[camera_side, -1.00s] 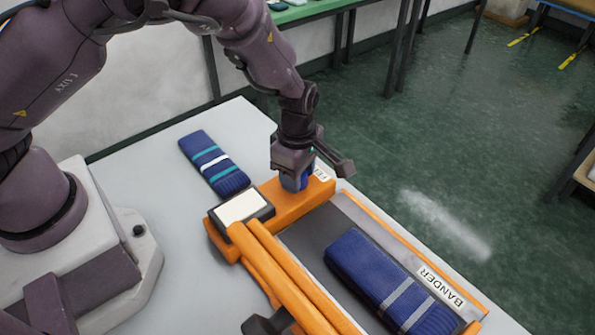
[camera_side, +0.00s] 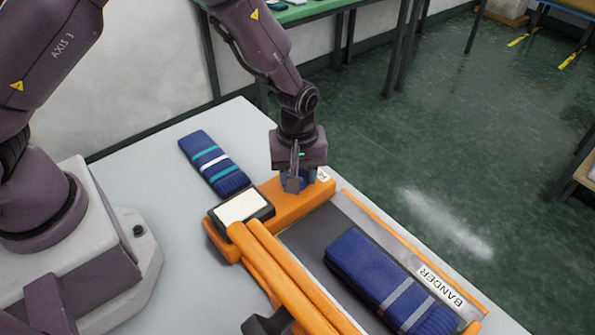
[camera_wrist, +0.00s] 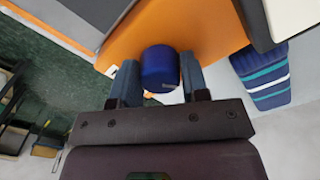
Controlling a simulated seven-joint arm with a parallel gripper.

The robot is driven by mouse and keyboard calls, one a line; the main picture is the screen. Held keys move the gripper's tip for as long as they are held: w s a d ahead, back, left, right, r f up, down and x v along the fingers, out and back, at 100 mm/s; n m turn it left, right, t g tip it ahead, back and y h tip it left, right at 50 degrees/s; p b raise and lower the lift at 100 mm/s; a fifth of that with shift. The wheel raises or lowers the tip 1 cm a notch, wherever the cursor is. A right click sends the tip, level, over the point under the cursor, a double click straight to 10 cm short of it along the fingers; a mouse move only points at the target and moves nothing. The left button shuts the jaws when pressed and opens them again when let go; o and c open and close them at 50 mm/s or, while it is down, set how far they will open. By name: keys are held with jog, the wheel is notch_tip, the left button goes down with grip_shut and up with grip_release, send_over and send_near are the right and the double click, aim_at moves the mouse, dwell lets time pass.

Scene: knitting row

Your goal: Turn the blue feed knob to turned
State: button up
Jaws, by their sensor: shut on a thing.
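The blue feed knob (camera_wrist: 160,68) stands on top of the orange housing (camera_wrist: 185,30) of the bander. In the wrist view it sits between the two fingers of my gripper (camera_wrist: 160,82), which is shut on it. In the side view my gripper (camera_side: 297,184) points down over the housing, and only a little of the blue knob shows between the fingers. A white label (camera_side: 323,176) beside the knob is partly hidden by my gripper.
A dark-framed pale panel (camera_side: 241,207) is left of the knob. A folded blue scarf with stripes (camera_side: 214,163) lies on the grey table (camera_side: 130,180). Another folded blue knit (camera_side: 385,280) lies on the bander's dark bed (camera_side: 305,240). Orange rails (camera_side: 290,275) run toward the front.

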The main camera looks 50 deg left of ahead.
jog(key=m, duration=0.6)
jog(key=shift+m, duration=0.4)
dwell(0.4)
jog(key=o, duration=0.9)
notch_tip(320, 180, up, 13)
jog(key=shift+m, duration=0.4)
